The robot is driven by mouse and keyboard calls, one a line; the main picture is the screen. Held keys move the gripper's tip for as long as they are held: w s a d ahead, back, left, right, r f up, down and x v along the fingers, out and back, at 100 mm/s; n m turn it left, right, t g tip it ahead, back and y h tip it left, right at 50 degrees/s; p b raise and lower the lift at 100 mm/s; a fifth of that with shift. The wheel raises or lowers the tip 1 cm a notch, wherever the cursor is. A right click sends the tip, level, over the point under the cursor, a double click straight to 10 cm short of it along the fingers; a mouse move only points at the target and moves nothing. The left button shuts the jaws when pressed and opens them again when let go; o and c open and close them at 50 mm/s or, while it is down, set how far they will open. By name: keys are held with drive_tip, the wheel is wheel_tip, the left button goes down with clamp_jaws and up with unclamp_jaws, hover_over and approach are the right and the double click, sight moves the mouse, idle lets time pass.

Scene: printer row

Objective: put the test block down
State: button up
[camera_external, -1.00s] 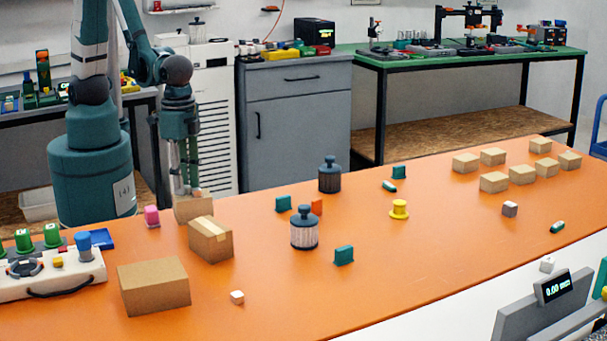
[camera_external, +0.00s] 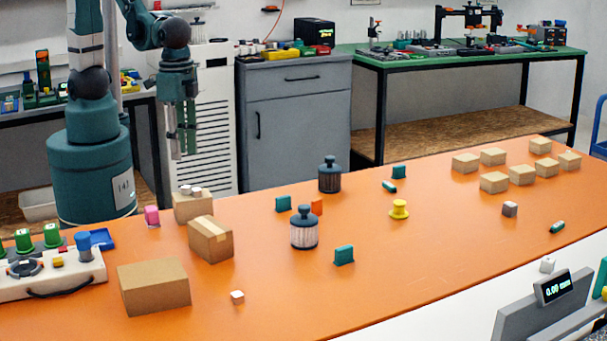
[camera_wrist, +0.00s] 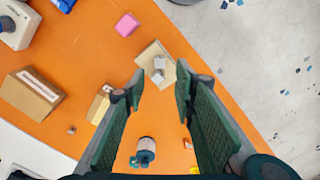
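My gripper (camera_external: 183,155) is raised above the back left of the orange table. In the wrist view my gripper (camera_wrist: 160,78) shows its green fingers spread wide with nothing between them. Below it, two small pale blocks sit close together on top of a cardboard box (camera_external: 193,208): one block (camera_external: 185,189) and a second block (camera_external: 196,191). The wrist view shows these blocks too, one (camera_wrist: 158,63) and the other (camera_wrist: 156,76), on the box top, apart from the fingers. I cannot tell which of them is the test block.
A taped box (camera_external: 211,240) and a larger box (camera_external: 153,286) stand in front. A pink piece (camera_external: 152,215) is left of the blocks' box. Dark-lidded jars (camera_external: 304,228) stand to the right. The table's front middle is mostly clear.

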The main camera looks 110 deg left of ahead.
drive_tip(key=shift+r, duration=1.2)
drive_tip(key=s+a+r+t, duration=0.1)
drive_tip(key=a+r+t, duration=0.2)
drive_tip(key=a+r, duration=0.4)
drive_tip(key=s+a+r+t, duration=0.2)
drive_tip(key=a+r+t, duration=0.2)
drive_tip(key=a+r, duration=0.3)
drive_tip(key=a, duration=0.4)
drive_tip(key=shift+s, duration=0.25)
drive_tip(key=shift+a, duration=0.1)
wheel_tip(320, 180, down, 17)
drive_tip(key=b, duration=1.6)
drive_tip(key=shift+r+b, duration=0.15)
drive_tip(key=shift+b, duration=0.15)
